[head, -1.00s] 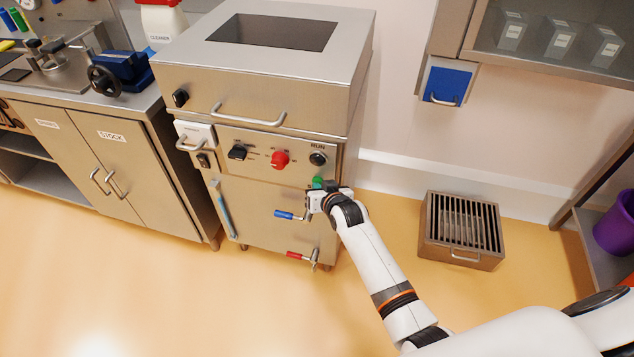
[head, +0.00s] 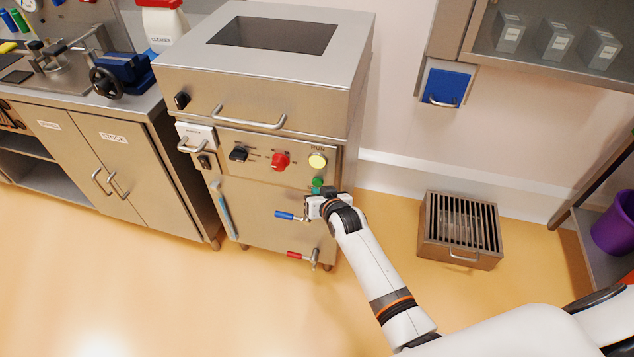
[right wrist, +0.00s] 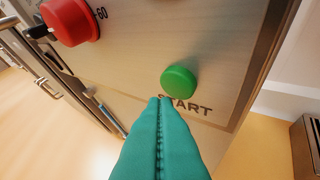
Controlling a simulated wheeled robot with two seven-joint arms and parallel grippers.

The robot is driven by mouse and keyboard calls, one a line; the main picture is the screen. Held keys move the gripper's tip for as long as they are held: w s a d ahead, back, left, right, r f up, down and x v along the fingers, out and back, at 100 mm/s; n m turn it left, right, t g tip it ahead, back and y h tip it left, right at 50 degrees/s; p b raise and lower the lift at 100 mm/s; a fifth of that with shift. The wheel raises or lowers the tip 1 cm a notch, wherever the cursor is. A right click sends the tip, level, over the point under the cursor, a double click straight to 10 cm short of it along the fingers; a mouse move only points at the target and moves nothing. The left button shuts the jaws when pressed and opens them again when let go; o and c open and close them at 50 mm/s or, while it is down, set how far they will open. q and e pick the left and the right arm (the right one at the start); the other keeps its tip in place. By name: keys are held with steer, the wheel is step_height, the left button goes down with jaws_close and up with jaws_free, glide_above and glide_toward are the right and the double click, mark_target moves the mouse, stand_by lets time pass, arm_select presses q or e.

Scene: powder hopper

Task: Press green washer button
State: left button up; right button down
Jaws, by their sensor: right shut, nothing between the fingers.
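The green button (head: 317,183) is on the lower right of the washer's (head: 270,115) front panel. In the right wrist view the green button (right wrist: 179,82) stands out round above the word START. My right gripper (head: 317,197) is at the panel just below the button. Its teal fingers (right wrist: 160,108) are shut together and empty, with the tips just below and left of the button, and a small gap shows between them in the picture. Above the button, the round RUN lamp (head: 317,160) is lit pale yellow. My left gripper is not in view.
A red knob (head: 280,161) and a black knob (head: 238,154) sit left on the panel. Blue-handled (head: 286,215) and red-handled (head: 296,255) valves are below. A grated metal box (head: 458,230) stands on the floor to the right, with clear floor in front.

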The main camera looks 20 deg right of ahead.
steer(key=s+a+p, duration=0.1)
steer(key=s, duration=0.1)
steer(key=s+a+p, duration=0.1)
steer(key=s+p, duration=0.1)
steer(key=shift+a, duration=0.4)
steer(key=shift+f, duration=0.1)
stand_by(0.3)
